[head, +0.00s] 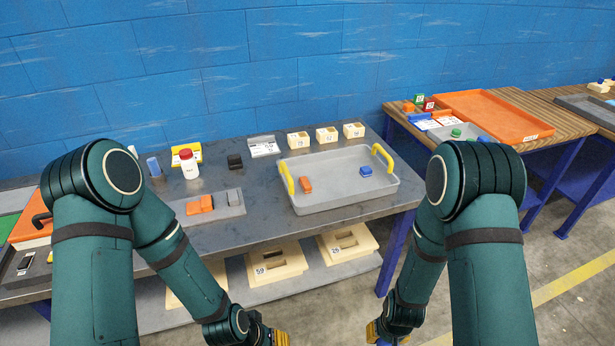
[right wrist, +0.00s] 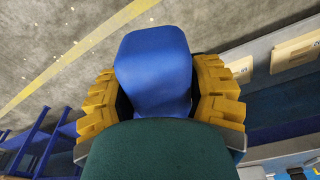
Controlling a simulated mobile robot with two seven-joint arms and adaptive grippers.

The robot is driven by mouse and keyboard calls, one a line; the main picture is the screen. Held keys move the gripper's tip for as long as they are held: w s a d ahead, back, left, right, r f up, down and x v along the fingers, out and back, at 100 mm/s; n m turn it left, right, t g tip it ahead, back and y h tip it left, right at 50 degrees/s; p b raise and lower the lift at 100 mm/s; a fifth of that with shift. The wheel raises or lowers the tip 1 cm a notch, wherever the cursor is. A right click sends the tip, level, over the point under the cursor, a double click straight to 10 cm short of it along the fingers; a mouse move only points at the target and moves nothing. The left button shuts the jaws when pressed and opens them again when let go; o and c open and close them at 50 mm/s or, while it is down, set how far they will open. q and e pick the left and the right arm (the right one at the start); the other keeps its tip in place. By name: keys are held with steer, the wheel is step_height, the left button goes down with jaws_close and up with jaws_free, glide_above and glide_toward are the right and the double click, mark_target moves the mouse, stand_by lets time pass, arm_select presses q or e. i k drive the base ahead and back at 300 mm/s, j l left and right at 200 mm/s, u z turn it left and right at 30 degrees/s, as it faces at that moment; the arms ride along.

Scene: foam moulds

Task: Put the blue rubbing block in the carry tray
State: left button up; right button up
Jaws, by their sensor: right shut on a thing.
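The carry tray (head: 330,205) is grey with two yellow handles and stands on the right part of the workbench. It holds a small orange block (head: 305,184) and a small blue piece (head: 366,171). My right gripper (right wrist: 157,85) is shut on the blue rubbing block (right wrist: 152,48), a smooth blue piece between its yellow fingers.
A side table (head: 465,135) holds an orange tray (head: 497,113). Mould boxes (head: 275,264) lie on the lower shelf.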

mark_target(343, 178)
steer(key=i+l+u, duration=0.3)
steer(key=l+u, duration=0.25)
steer(key=i+l+u, duration=0.3)
steer(key=l+u, duration=0.3)
